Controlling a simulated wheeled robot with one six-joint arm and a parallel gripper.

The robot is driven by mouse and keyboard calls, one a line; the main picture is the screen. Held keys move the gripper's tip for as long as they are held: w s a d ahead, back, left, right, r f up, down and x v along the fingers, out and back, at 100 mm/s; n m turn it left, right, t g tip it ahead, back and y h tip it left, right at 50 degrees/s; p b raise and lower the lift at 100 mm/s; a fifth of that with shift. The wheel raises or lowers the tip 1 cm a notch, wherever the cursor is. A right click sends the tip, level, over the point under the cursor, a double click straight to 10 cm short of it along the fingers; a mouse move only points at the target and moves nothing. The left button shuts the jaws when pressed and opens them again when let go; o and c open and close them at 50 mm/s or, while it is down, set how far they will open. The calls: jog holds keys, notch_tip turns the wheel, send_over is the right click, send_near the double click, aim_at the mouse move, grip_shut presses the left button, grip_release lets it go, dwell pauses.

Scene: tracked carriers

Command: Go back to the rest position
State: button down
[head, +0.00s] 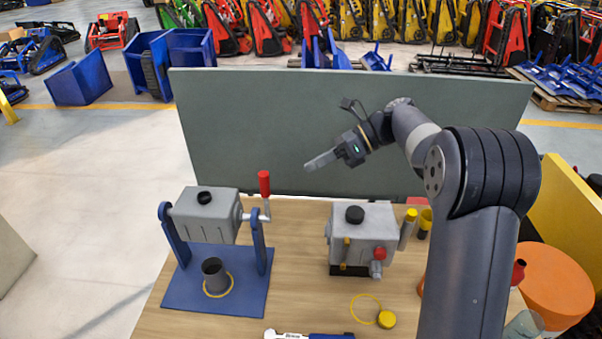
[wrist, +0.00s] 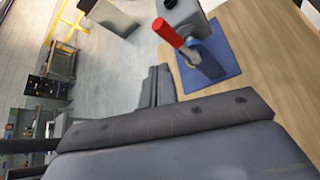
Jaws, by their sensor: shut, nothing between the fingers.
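My gripper (head: 320,161) is shut and empty. It is held above the back part of the table (head: 300,240), in front of the green-grey panel (head: 240,120), pointing left. It touches nothing that I can see. In the wrist view the gripper fingers (wrist: 157,88) are together, over the floor beside the table edge. My arm rises from the lower right and bends over toward the middle of the head view.
A grey drum (head: 205,217) with a red-handled crank (head: 264,184) stands on a blue base (head: 190,290) at left. A grey box (head: 362,235) with a black cap stands mid-table. A yellow cap (head: 387,319) lies nearby. An orange round thing (head: 555,280) is at right.

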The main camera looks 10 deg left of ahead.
jog(key=shift+d+r, duration=0.1)
dwell(0.3)
jog(key=p+x, duration=0.1)
jog(key=x, duration=0.7)
jog(key=shift+w+a+p, duration=0.25)
jog(key=shift+a+p, duration=0.15)
jog(key=shift+a, duration=0.05)
